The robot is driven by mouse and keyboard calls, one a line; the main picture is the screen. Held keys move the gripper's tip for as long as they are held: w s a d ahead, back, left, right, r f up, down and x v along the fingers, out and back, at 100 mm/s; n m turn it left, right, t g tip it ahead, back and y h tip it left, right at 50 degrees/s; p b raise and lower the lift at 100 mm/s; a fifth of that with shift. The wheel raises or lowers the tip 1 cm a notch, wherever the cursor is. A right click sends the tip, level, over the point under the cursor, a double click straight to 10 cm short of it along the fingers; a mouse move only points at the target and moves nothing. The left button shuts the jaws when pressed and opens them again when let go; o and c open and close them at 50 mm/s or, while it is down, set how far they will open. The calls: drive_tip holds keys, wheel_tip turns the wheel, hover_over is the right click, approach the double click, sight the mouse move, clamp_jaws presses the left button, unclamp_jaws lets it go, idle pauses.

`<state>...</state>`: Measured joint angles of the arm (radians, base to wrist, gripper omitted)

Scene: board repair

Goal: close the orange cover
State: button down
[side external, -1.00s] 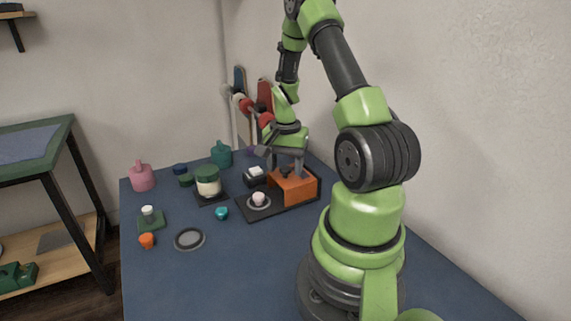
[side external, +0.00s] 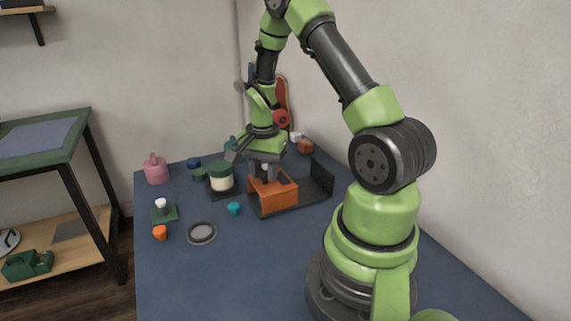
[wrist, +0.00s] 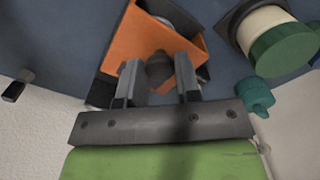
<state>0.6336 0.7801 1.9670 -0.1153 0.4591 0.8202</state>
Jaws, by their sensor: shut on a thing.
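The orange cover (side external: 278,196) stands upright over the left part of a dark base (side external: 318,190) with a raised right end. The base's right part is bare. My gripper (side external: 264,172) is above the cover, fingers pointing down. In the wrist view the cover (wrist: 128,42) has a dark knob (wrist: 158,68) between the two fingers of my gripper (wrist: 159,84), which is shut on it. A grey round part (wrist: 176,14) shows within the cover's outline in the wrist view. The pale button on its disc is hidden in the side view.
A cream jar with a green lid (side external: 221,177) stands close left of the cover. A teal piece (side external: 234,208) and a grey ring (side external: 202,233) lie in front. A pink pot (side external: 156,169) is at the back left. The front of the blue table is clear.

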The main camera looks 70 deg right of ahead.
drive_tip(key=shift+w+a, duration=0.35)
drive_tip(key=shift+w, duration=0.05)
drive_tip(key=c, duration=0.8)
unclamp_jaws()
wheel_tip(320, 180, up, 10)
drive_tip(key=shift+r, duration=0.1)
